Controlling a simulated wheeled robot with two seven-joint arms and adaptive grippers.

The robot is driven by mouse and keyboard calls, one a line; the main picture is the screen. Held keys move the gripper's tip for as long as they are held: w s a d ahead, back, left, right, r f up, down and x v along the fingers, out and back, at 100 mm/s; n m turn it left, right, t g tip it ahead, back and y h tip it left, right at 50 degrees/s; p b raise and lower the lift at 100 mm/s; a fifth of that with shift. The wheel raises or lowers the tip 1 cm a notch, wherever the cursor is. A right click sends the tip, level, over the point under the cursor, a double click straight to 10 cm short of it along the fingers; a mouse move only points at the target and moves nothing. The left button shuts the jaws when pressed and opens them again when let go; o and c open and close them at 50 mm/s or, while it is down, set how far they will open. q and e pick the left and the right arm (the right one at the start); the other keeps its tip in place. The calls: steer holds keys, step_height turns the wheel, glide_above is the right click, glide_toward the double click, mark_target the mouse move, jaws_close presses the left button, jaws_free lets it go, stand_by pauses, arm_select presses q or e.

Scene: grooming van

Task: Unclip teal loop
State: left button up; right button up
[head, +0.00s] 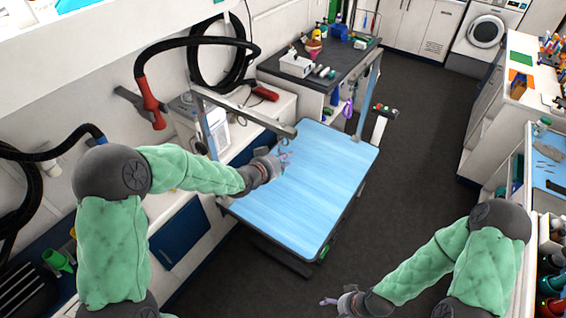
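The blue grooming table (310,200) stands in the middle, with a grey overhead bar (245,115) reaching over its far left end. My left gripper (284,160) is over the far left part of the table, just below the end of that bar. Its fingers are small and blurred here, so I cannot tell if they are open or hold anything. I cannot make out a teal loop for certain; it may be hidden by or blend with the gripper and blue tabletop. My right gripper (328,300) is low at the bottom, over the floor, apart from the table.
A purple loop (347,108) hangs by a second post (368,88) at the table's far right. A dark counter (335,65) with bottles and a white box (296,64) stands behind. A black hose with a red nozzle (151,100) hangs at left. The dark floor (415,130) is clear.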

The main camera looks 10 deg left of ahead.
arm_select(q)
steer(key=shift+r+p, duration=0.45)
steer(key=shift+r, duration=0.55)
steer(key=shift+s, duration=0.1)
stand_by(0.3)
steer(key=shift+s+a, duration=0.25)
steer(key=shift+s, duration=0.4)
steer(key=shift+s+a, duration=0.3)
steer(key=shift+s, duration=0.4)
steer(key=shift+s+a, duration=0.25)
steer(key=shift+s, duration=0.4)
steer(key=shift+f+v, duration=0.2)
steer(key=shift+v, duration=0.85)
steer(key=shift+f+v, duration=0.2)
steer(key=shift+v, duration=0.8)
steer(key=shift+s+a, duration=0.1)
